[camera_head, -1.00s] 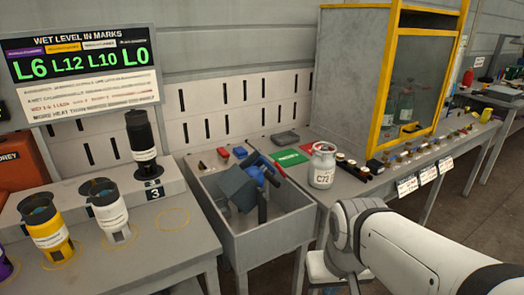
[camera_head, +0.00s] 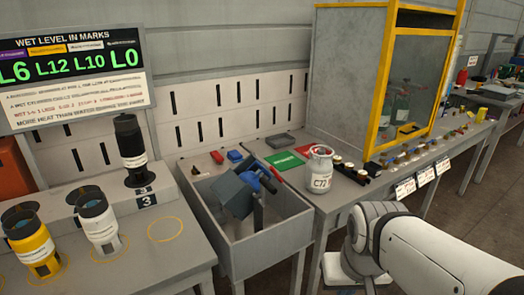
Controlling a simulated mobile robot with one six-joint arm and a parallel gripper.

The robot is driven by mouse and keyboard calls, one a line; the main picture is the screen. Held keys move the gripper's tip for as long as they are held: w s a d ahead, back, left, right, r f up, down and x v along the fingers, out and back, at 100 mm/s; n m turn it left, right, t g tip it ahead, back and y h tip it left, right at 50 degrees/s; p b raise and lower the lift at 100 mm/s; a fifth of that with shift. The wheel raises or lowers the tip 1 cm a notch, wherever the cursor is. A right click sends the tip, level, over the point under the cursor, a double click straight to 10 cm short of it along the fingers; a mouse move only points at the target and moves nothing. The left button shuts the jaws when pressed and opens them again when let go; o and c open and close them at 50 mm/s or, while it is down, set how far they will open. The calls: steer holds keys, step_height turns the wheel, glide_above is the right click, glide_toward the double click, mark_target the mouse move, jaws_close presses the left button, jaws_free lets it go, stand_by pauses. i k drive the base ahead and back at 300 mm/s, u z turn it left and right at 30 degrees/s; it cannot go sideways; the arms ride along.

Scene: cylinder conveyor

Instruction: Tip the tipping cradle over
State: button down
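The tipping cradle, as far as I can tell, is the dark grey box-shaped piece (camera_head: 232,194) on a post inside the grey open trough (camera_head: 270,238). It sits tilted, with a blue part (camera_head: 265,177) at its upper right. Whether the blue part is a handle or a held item, I cannot tell. My white arm enters at the lower right, beside and in front of the trough. My gripper is not visible, so its state and any contact with the cradle are hidden.
A white jar marked C72 (camera_head: 320,168) stands on the bench right of the trough. Yellow (camera_head: 31,245), white (camera_head: 99,222) and black (camera_head: 130,150) cylinders stand at left, near an empty yellow ring (camera_head: 165,230). A yellow-framed cabinet (camera_head: 387,80) stands behind.

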mark_target(234, 194)
steer(key=i, duration=0.9)
steer(key=z, duration=0.05)
